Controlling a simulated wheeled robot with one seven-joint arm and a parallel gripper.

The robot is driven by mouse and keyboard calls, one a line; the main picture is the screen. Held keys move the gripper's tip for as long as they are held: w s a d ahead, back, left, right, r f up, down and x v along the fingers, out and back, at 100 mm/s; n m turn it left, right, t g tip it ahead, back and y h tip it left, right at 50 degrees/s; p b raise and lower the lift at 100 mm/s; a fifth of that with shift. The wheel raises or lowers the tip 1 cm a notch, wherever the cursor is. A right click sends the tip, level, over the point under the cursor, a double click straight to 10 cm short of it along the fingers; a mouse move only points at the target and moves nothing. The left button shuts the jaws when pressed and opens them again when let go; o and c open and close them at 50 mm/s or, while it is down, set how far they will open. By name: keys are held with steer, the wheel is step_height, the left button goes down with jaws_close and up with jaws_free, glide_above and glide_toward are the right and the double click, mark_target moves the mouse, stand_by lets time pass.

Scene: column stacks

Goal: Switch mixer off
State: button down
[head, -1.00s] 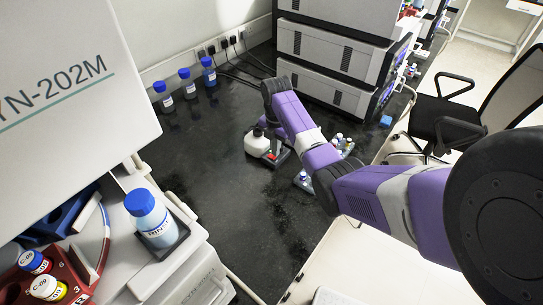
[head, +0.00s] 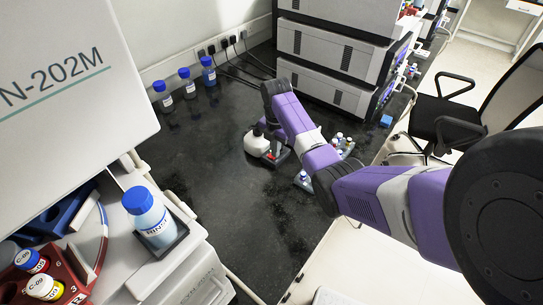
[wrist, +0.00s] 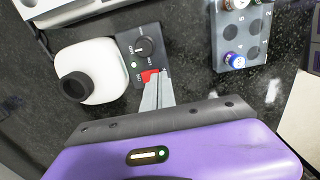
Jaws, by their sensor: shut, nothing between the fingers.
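The mixer is a small unit with a white body (wrist: 98,70) and a round black top (wrist: 75,86), beside a dark control panel (wrist: 140,45). The panel has a black knob (wrist: 144,47), a lit green light (wrist: 134,65) and a red switch (wrist: 150,75). My gripper (wrist: 155,82) is shut and empty, with its fingertips at the red switch and partly covering it. I cannot tell whether they touch it. In the head view the mixer (head: 257,144) stands on the dark bench below my arm's end; the fingers are hard to make out there.
A grey vial rack (wrist: 230,40) with a blue-capped vial (wrist: 235,60) stands right of the mixer. Stacked grey instruments (head: 330,60) stand behind. Blue-capped bottles (head: 186,84) line the wall. The bench (head: 205,150) left of the mixer is clear.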

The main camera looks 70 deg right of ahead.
steer(key=shift+f+b, duration=0.35)
steer(key=shift+f, duration=0.25)
stand_by(0.4)
steer(key=shift+r+p, duration=2.5)
steer(key=shift+r, duration=0.05)
